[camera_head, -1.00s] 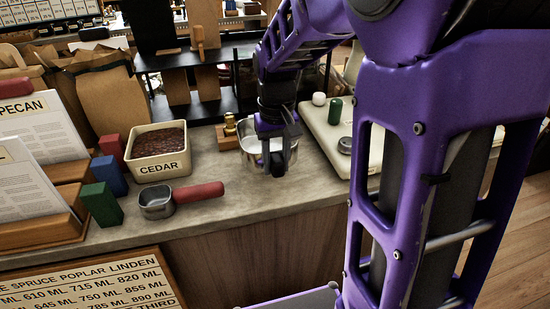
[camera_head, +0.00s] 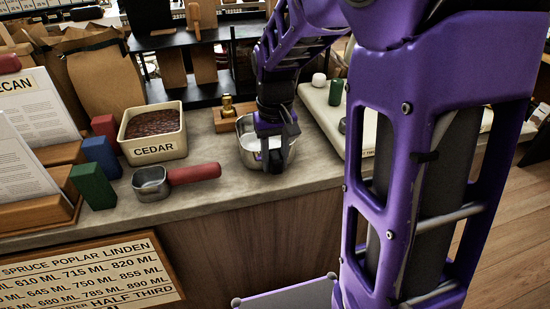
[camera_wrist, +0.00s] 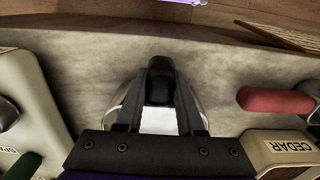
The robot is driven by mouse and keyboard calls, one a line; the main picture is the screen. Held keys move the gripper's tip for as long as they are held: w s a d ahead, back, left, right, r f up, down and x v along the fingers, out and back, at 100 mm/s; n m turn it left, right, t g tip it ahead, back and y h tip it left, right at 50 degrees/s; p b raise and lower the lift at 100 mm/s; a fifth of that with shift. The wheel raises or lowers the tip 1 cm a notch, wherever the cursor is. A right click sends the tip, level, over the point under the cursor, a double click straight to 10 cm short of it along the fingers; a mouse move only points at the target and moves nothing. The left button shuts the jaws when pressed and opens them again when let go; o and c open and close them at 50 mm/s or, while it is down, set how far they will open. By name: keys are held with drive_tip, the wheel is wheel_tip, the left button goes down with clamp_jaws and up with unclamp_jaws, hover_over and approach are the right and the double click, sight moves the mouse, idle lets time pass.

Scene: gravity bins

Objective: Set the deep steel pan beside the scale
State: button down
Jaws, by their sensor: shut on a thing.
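The deep steel pan (camera_head: 247,146) is at the counter's front part, partly hidden behind my gripper (camera_head: 273,160). My gripper points down and is shut on the pan's wall at the near side. In the wrist view the pan's curved rim (camera_wrist: 116,103) shows on both sides of my gripper (camera_wrist: 160,88). I cannot tell whether the pan touches the counter. A pale, flat-topped slab (camera_head: 325,108), perhaps the scale, lies to the right of the pan, partly hidden by my arm. A white ball-like item, a green cylinder and a small metal item are on it.
Brass weights (camera_head: 228,106) on a wooden block stand behind the pan. To the left are a red-handled steel scoop (camera_head: 151,183), the CEDAR tub (camera_head: 154,153) and red, blue and green blocks (camera_head: 93,186). Counter (camera_head: 225,185) is bare between scoop and pan.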

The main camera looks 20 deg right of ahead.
drive_tip(key=shift+f+b, duration=0.3)
drive_tip(key=shift+f, duration=0.25)
drive_tip(key=shift+c, duration=2.2)
unclamp_jaws()
drive_tip(key=shift+r, duration=0.1)
wheel_tip(320, 180, up, 17)
drive_tip(key=p, duration=0.3)
drive_tip(key=shift+r, duration=0.15)
